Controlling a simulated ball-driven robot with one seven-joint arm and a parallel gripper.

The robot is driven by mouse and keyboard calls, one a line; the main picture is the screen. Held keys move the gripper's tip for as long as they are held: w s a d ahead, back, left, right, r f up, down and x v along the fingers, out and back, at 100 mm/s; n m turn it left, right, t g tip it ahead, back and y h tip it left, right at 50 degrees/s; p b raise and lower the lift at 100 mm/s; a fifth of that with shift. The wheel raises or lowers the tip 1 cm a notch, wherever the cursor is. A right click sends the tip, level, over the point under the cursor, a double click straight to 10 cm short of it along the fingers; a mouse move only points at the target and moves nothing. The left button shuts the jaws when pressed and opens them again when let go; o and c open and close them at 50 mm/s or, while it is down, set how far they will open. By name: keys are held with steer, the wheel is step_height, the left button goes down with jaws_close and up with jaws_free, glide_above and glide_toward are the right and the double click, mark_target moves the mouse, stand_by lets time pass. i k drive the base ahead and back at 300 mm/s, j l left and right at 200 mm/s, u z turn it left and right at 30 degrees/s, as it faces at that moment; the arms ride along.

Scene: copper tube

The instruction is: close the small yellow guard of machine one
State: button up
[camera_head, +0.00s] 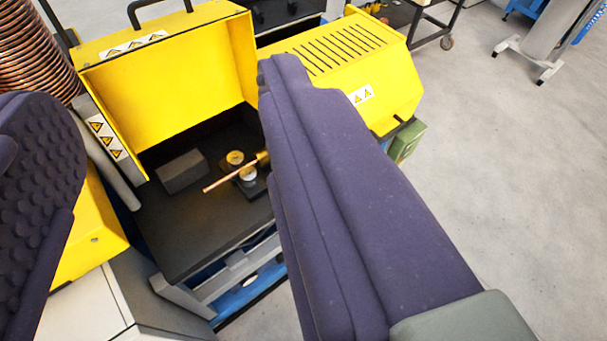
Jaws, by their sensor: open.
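The yellow guard (165,75) of the machine stands open, tilted up like a lid, with a dark handle (150,10) on its top edge and warning stickers along its rims. Below it lies the dark machine bed (205,225), with a grey block, small round rollers and a thin copper tube (228,179) on it. My gripper (170,150) is open, its two dark purple fingers wide apart at the left and right of the view. The right finger hides part of the bed's right side. The fingers appear apart from the guard; their depth to it is hard to tell.
A slotted yellow cover (335,45) is right of the guard. A copper coil (38,50) stands at the upper left. A grey cabinet (85,310) is at the lower left. A wheeled cart (430,25) is at the back; grey floor (500,150) at right is clear.

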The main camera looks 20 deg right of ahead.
mark_target(154, 81)
steer(key=z, duration=0.4)
steer(key=u, duration=0.25)
steer(key=i+l+u, duration=0.2)
steer(key=i+u, duration=0.25)
steer(key=i+l+u, duration=0.3)
steer(key=u, duration=0.15)
steer(key=i+l+u, duration=0.1)
steer(key=i+l, duration=0.55)
steer(key=l, duration=0.1)
